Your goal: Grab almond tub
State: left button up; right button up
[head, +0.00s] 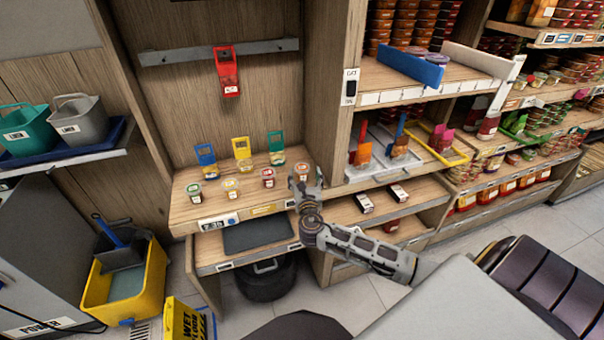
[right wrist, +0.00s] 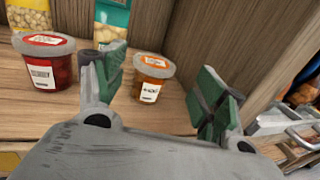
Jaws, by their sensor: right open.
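A small orange tub with a pale rim and an orange lid label (right wrist: 152,75) stands upright on the wooden shelf; its front label is too small to read surely, so I cannot confirm it is the almond tub. In the head view it is the rightmost tub (head: 303,169) of the row. My right gripper (head: 305,182) is just in front of it. In the right wrist view the green-padded fingers (right wrist: 160,98) are open, with the tub beyond and between them, apart from both. My left gripper is not in view.
A red tub (right wrist: 47,62) stands left of the fingers. Two more tubs, one yellow (head: 231,188) and one green-lidded (head: 195,192), stand further left. A wooden upright (head: 326,130) borders the shelf on the right.

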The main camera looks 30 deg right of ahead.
aim_at(303, 172)
jog(key=shift+w+d, duration=0.1)
jog(key=shift+w, duration=0.3)
jog(key=shift+w+d, duration=0.2)
jog(key=shift+w, duration=0.5)
jog(key=shift+x, duration=0.75)
jog(key=shift+w+d+f, duration=0.1)
jog(key=shift+w+d, duration=0.1)
jog(key=shift+w, duration=0.35)
jog(key=shift+w+d, duration=0.1)
jog(key=shift+w, duration=0.05)
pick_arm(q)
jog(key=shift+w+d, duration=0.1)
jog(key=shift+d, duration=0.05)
pick_arm(e)
jog(key=shift+c, duration=0.4)
